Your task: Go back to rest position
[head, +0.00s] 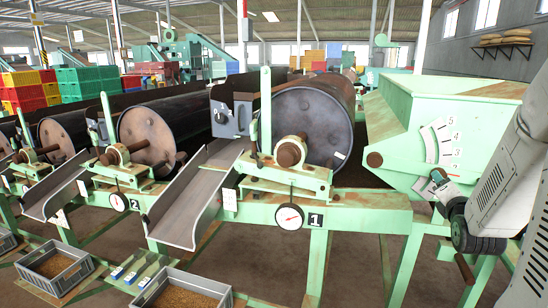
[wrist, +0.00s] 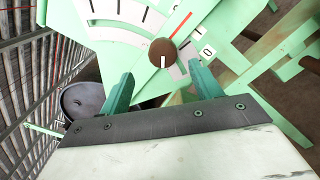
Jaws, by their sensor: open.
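My gripper (head: 437,181) is in front of the light green hopper (head: 390,115) at right, just below its white numbered scale (head: 437,142). In the wrist view my gripper (wrist: 161,69) shows two teal fingers spread apart, with nothing held between them. A brown round knob (wrist: 162,52) with a white mark lies beyond the gap between the fingertips. Whether the fingers touch it cannot be told. A red pointer (wrist: 182,24) lies on the scale (wrist: 130,12) near the knob. In the head view the gripper and wrist cover part of the hopper's lower side.
A drum sorter stands left of the hopper, with a dark drum (head: 315,125), a metal chute (head: 192,195) and a round gauge (head: 289,217). Grey crates (head: 180,292) stand low at front left. A lever with a brown grip (head: 465,269) is below my arm.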

